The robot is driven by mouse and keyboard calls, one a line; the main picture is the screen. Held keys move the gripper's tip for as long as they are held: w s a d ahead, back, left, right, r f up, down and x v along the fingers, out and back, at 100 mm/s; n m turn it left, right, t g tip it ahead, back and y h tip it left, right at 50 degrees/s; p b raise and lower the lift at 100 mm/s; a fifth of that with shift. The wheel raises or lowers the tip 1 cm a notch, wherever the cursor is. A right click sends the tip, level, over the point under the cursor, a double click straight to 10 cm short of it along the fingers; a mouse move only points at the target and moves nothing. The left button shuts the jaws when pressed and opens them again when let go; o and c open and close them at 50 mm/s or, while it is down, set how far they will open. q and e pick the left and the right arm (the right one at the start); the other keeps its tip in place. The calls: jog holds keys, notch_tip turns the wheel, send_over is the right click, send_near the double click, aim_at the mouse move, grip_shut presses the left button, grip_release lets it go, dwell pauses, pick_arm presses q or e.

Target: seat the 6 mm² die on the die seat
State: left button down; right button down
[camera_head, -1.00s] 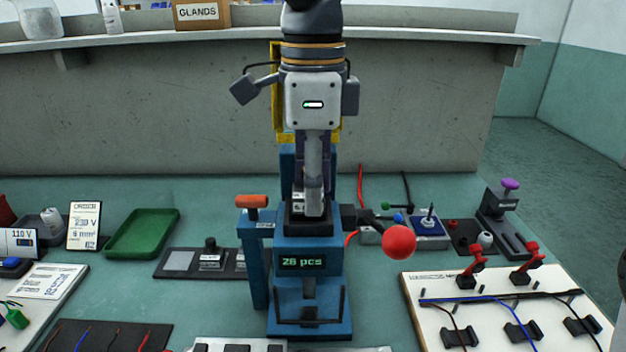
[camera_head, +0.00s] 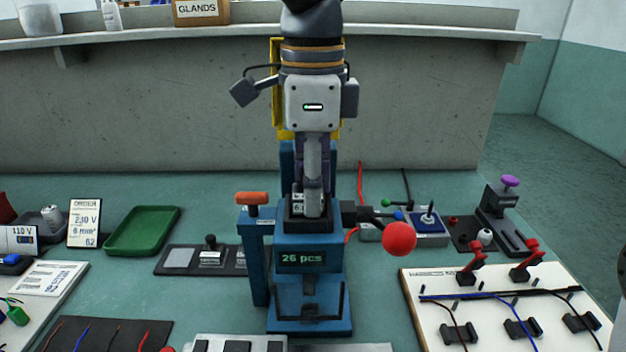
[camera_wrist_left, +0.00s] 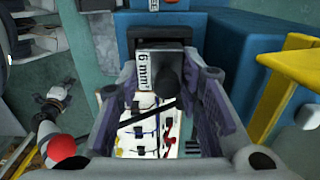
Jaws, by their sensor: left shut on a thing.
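The blue press (camera_head: 310,258) stands mid-table in the head view. Its dark die seat (camera_head: 294,224) is just under my left gripper (camera_head: 313,205), which points straight down. The gripper is shut on the die (camera_head: 298,202), a small block with a white label and a dark knob. In the left wrist view the label of the die (camera_wrist_left: 148,70) reads 6 mm, and the fingers (camera_wrist_left: 170,85) stand on either side of the knob. The die is at the dark seat opening; whether it touches the bottom is hidden. My right gripper is out of view.
A lever with a red ball (camera_head: 399,239) sticks out right of the press. An orange-handled post (camera_head: 252,198) stands at its left.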

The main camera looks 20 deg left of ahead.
pick_arm(q)
jog(key=shift+f, duration=0.65)
dwell(0.8)
jog(key=c, duration=1.1)
grip_release()
jog(key=shift+s, duration=0.1)
jog(key=shift+o, duration=0.8)
jog(key=shift+r, duration=0.1)
jog(key=shift+r, duration=0.1)
jog(key=shift+r, duration=3.75)
